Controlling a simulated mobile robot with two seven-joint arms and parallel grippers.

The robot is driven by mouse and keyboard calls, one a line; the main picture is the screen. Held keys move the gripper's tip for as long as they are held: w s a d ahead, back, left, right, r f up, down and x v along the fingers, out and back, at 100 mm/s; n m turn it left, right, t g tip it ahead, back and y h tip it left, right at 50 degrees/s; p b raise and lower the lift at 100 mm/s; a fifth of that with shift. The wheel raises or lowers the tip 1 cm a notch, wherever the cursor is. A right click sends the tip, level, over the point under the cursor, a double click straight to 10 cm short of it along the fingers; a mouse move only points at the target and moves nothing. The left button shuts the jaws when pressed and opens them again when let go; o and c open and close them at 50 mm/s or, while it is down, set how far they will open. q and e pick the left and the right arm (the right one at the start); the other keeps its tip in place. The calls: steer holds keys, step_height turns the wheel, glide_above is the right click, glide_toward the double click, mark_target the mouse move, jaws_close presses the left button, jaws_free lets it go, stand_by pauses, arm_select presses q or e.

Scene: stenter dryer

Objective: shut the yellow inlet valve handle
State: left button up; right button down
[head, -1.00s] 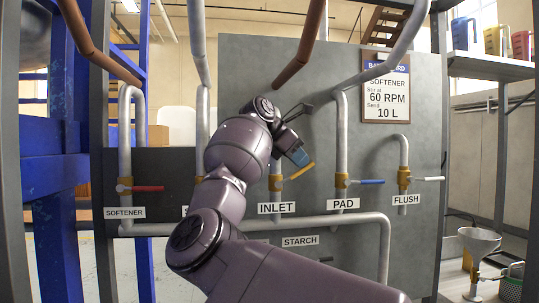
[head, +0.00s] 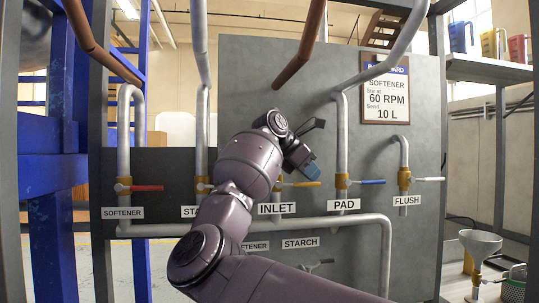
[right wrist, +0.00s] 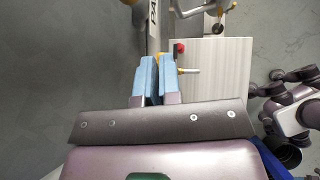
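The yellow inlet valve handle (head: 306,184) points right from its valve on the INLET pipe and lies about level. The white INLET label (head: 277,209) is below it. My right gripper (head: 312,171) is just above the handle, with its blue fingertips close to it; I cannot tell whether they touch. In the right wrist view its two blue fingers (right wrist: 158,78) are close together with only a narrow gap and nothing visible between them. My right arm hides part of the inlet valve and its pipe. My left gripper is not in view.
A red handle (head: 147,188) is on the SOFTENER pipe, a blue handle (head: 367,182) on the PAD pipe, and a white handle (head: 431,179) on the FLUSH pipe. A sign (head: 386,89) hangs above. A funnel (head: 480,243) stands at the lower right.

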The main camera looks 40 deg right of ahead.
steer(key=shift+f, duration=0.6)
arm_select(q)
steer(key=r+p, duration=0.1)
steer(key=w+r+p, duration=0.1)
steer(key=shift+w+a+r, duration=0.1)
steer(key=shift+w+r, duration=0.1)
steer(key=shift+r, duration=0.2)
arm_select(e)
step_height(320, 180, up, 15)
steer(key=s+a, duration=0.1)
steer(key=s, duration=0.1)
steer(key=shift+s+a, duration=0.2)
steer(key=shift+s, duration=0.05)
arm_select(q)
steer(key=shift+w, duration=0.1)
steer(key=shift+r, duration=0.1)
arm_select(e)
steer(key=shift+f, duration=0.1)
